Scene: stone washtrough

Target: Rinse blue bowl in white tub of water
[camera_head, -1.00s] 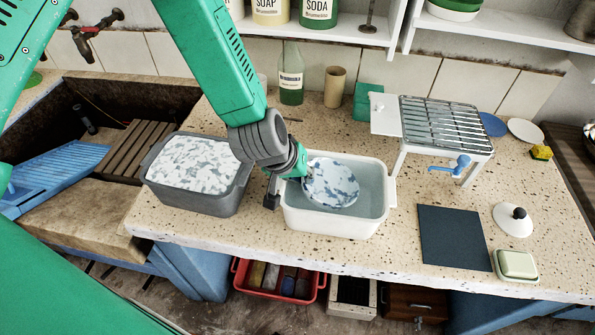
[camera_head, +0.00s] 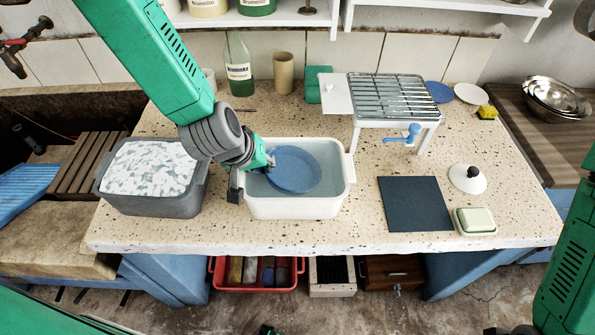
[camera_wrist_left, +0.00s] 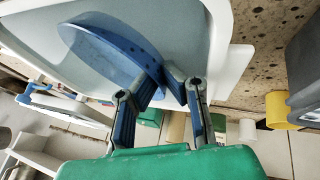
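The blue bowl (camera_head: 294,171) is inside the white tub (camera_head: 298,207), low at the water. My left gripper (camera_head: 267,163) reaches over the tub's left side and is shut on the bowl's rim. In the left wrist view the two fingers (camera_wrist_left: 166,86) pinch the edge of the bowl (camera_wrist_left: 110,52), which sits tilted in the tub (camera_wrist_left: 222,45). How deep the bowl sits in the water is hard to tell. My right arm shows at the right edge of the head view; its gripper is not visible.
A grey basin (camera_head: 150,202) of foamy water stands left of the tub. To the right are a dish rack (camera_head: 392,97) with a blue tap, a dark mat (camera_head: 414,203), a white lid (camera_head: 467,179) and a soap dish (camera_head: 475,221). A bottle (camera_head: 239,68) and a cup (camera_head: 284,73) stand behind.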

